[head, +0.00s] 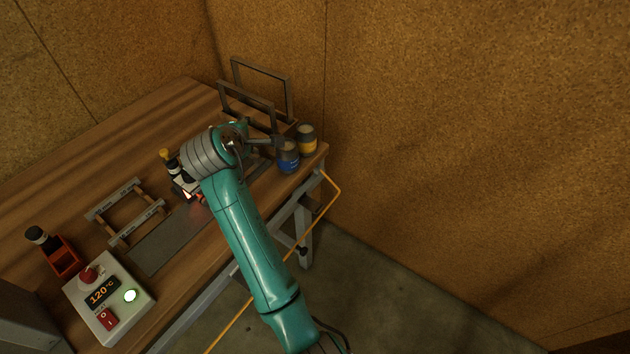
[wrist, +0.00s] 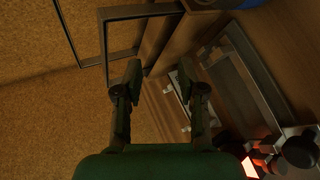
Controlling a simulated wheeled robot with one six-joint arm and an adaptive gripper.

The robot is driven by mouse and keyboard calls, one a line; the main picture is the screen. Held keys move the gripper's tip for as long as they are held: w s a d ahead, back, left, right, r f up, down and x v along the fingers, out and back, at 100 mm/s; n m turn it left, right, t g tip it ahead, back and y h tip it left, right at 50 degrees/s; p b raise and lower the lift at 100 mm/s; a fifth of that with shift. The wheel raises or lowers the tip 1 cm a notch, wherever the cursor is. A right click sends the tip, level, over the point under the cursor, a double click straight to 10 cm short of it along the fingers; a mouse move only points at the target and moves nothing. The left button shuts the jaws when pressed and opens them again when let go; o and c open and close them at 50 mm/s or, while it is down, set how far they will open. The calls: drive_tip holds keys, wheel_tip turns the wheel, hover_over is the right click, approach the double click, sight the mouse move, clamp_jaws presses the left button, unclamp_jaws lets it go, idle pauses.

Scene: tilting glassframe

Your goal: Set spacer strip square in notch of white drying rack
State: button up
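My gripper (wrist: 160,78) is open in the wrist view, its two dark fingers apart with nothing held between them. In the head view it is mostly hidden behind my arm, near the far right end of the bench. A narrow white-edged piece (wrist: 176,101) lies just beyond the right finger in the wrist view; I cannot tell whether it is the white drying rack. In the head view a small white piece (head: 187,185) shows left of my arm, partly covered. I cannot clearly make out the spacer strip or the notch.
Upright dark frames (head: 262,88) stand at the bench's far end. A blue jar (head: 288,157) and a yellow jar (head: 307,142) stand near the right edge. A wooden frame with grey bars (head: 137,224), a dark mat (head: 165,240), a control box (head: 118,318) and a red bin (head: 65,260) lie nearer left.

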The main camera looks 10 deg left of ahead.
drive_tip(key=s+d+f+m+t+y, duration=0.1)
drive_tip(key=s+d+f+m+t, duration=0.1)
drive_tip(key=d, duration=0.6)
drive_tip(key=s+d+f+m+t+y, duration=0.1)
drive_tip(key=s+d+f+m+t, duration=0.1)
drive_tip(key=d+f+m, duration=0.3)
drive_tip(key=shift+s+d+f+y, duration=0.3)
drive_tip(key=shift+s+d+f, duration=0.35)
drive_tip(key=shift+d, duration=1.25)
drive_tip(key=s+d+f+m, duration=0.3)
drive_tip(key=s+d+f, duration=0.3)
drive_tip(key=s+d, duration=0.4)
drive_tip(key=s+d+f+m, duration=0.2)
drive_tip(key=s+d+f, duration=0.4)
drive_tip(key=s+d, duration=0.4)
drive_tip(key=s+d+r+m+h, duration=0.1)
drive_tip(key=s+d+r+m, duration=0.2)
drive_tip(key=s, duration=0.5)
drive_tip(key=s+d+r+m+h, duration=0.2)
drive_tip(key=s+d+r+m, duration=0.1)
drive_tip(key=s, duration=0.5)
drive_tip(key=s+d+r+m+h, duration=0.1)
drive_tip(key=s+d+r+m, duration=0.2)
drive_tip(key=s+d, duration=0.2)
drive_tip(key=s, duration=0.3)
drive_tip(key=shift+d+g+h, duration=0.25)
drive_tip(key=shift+g+h, duration=0.05)
